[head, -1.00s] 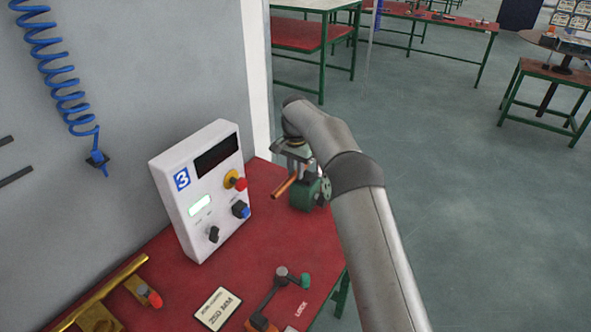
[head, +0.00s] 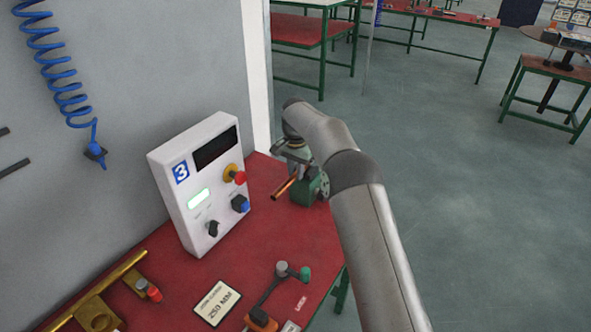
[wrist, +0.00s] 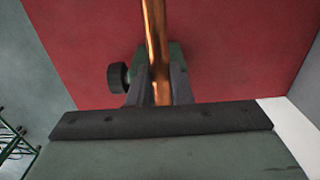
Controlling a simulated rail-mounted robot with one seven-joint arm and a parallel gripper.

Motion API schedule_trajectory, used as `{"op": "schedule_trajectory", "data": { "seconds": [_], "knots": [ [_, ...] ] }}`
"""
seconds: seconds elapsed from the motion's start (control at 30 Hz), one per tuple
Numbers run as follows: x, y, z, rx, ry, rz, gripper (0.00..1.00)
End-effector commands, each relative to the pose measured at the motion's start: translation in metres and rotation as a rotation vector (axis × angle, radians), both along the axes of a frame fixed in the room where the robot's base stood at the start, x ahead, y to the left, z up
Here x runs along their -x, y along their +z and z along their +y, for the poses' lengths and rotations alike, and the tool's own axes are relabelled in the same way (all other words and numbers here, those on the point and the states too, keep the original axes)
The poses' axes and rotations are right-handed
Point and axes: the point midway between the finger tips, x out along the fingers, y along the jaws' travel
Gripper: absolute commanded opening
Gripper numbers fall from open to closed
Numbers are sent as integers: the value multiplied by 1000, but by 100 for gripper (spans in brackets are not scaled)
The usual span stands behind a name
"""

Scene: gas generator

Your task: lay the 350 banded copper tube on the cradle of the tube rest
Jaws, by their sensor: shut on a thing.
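The copper tube (head: 285,188) is held by my gripper (head: 296,168) near the back end of the red bench, with its near end sticking out to the lower left. In the wrist view the tube (wrist: 157,40) runs up from between the jaws (wrist: 158,92), which are shut on it. A green stand (head: 310,189) with a round knob is just below and right of the tube. I take it for the tube rest; its knob (wrist: 118,76) shows left of the tube in the wrist view. The cradle is hidden, and I cannot tell whether the tube touches it.
A white control box (head: 203,183) stands on the bench by the grey wall, left of the tube. A brass fixture (head: 103,302), a 250 MM plate (head: 217,304) and a lever with a green knob (head: 283,287) are nearer. Open floor is to the right.

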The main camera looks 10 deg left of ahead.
Motion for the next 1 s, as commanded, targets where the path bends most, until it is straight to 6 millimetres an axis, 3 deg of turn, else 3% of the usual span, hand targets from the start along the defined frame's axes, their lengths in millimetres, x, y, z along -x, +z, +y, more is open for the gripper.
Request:
{"op": "schedule_trajectory", "data": {
  "seconds": [0.03,0.1,0.4,0.53,0.67,1.0],
  "knots": [
    [0,0,0,0,0,-1,25],
    [0,0,0,0,0,-1,44],
    [0,0,0,1,0,0,45],
    [-1,10,0,0,0,-2,45],
    [-1,33,0,-1,0,-5,45],
    [0,120,1,-2,0,-5,45]
  ]
}}
